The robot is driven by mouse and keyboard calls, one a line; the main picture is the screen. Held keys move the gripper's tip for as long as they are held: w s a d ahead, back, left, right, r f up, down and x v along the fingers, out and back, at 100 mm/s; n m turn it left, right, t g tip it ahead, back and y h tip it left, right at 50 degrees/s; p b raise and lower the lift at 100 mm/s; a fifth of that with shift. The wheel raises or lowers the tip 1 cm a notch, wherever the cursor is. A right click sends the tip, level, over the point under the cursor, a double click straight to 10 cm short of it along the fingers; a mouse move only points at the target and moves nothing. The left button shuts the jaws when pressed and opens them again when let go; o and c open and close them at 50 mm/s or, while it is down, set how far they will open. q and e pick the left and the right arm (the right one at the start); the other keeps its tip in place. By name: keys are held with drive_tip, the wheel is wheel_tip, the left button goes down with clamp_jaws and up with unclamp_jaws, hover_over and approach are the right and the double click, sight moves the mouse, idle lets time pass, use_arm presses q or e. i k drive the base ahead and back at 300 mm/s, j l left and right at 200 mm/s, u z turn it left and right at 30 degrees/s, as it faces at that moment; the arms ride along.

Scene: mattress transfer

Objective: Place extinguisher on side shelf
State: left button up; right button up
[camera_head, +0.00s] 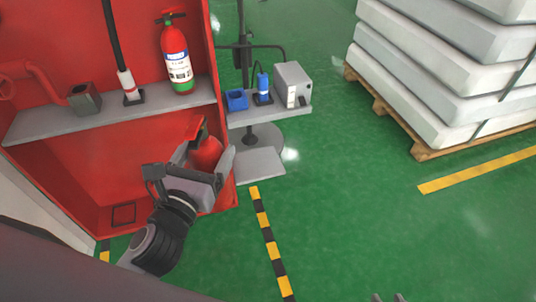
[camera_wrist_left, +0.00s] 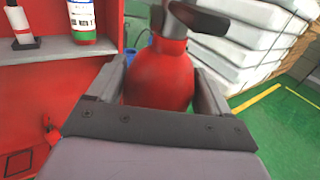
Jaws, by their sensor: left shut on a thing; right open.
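My left gripper (camera_head: 207,160) is shut on a red extinguisher (camera_head: 206,152), in front of the red cabinet's lower right side. In the left wrist view the same extinguisher (camera_wrist_left: 160,75) stands between the two fingers of the left gripper (camera_wrist_left: 160,88); its lower part is hidden. A second extinguisher (camera_head: 178,62), red with a white label and green base, stands on the cabinet's grey shelf (camera_head: 60,122). To the right of the cabinet, a small grey side shelf (camera_head: 290,113) is fixed on a stand. Only the tips of my right gripper (camera_head: 388,298) show at the bottom edge; it is open.
The side shelf carries a blue cup (camera_head: 236,100), a blue bottle (camera_head: 263,88) and a grey box (camera_head: 292,84). A pole-like tool (camera_head: 127,84) and a dark holder (camera_head: 84,99) are on the cabinet shelf. Stacked mattresses (camera_head: 430,88) lie on a pallet. Green floor is clear at centre right.

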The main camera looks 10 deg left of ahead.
sight(260, 166)
drive_tip(key=i+l, duration=0.25)
drive_tip(key=i, duration=0.25)
drive_tip(key=i+l, duration=0.25)
drive_tip(key=i, duration=0.25)
